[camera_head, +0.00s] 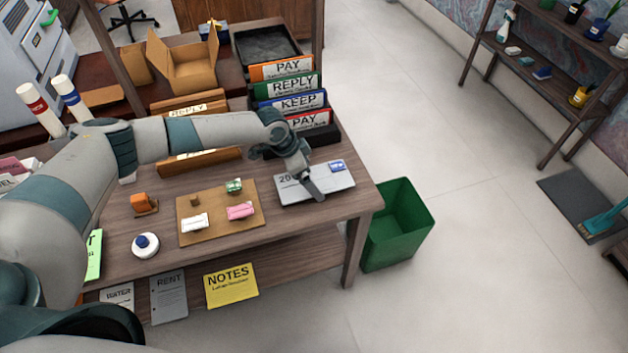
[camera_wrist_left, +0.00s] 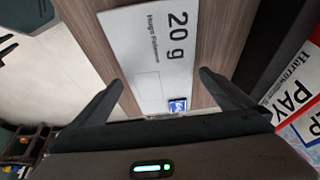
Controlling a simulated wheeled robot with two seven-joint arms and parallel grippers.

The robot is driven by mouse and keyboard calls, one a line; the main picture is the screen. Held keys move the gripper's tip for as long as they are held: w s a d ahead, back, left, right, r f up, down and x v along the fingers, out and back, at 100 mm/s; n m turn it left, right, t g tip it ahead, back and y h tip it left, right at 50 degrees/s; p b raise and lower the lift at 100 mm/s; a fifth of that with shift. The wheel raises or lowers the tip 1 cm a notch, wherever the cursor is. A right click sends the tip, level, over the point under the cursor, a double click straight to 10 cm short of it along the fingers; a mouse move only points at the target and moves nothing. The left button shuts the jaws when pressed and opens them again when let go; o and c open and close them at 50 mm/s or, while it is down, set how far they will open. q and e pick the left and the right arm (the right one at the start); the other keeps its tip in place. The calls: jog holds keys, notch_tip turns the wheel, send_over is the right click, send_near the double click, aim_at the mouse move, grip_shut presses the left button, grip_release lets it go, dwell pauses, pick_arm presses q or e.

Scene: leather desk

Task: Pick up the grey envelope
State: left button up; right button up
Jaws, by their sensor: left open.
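The grey envelope (camera_head: 335,183) lies flat on the right end of the wooden desk, printed with "20 g". It also shows in the left wrist view (camera_wrist_left: 152,48), with a small blue-and-white stamp-like patch near one end. My left gripper (camera_head: 316,192) is over the envelope and hides part of it in the head view. In the left wrist view its two fingers are spread apart with the envelope seen between them, and nothing is held. I cannot tell if the fingertips touch the envelope. My right gripper is not in view.
Labelled files (camera_head: 300,90) stand in a rack behind the envelope. A brown board (camera_head: 220,232) with several small items lies to its left. A green bin (camera_head: 400,225) stands on the floor by the desk's right edge. A yellow notes sheet (camera_head: 231,285) is below the desktop.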

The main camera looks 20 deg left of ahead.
pick_arm(q)
jog(key=c, duration=0.9)
jog(key=shift+c, duration=0.2)
jog(key=shift+r, duration=0.1)
jog(key=shift+r+b, duration=0.7)
jog(key=shift+r, duration=0.5)
jog(key=shift+d+r+b, duration=0.25)
jog(key=shift+r+b, duration=0.05)
jog(key=shift+r, duration=0.5)
jog(key=s+d+r+b, duration=0.2)
jog(key=d+r, duration=0.5)
jog(key=d, duration=0.4)
jog(key=shift+b, duration=0.75)
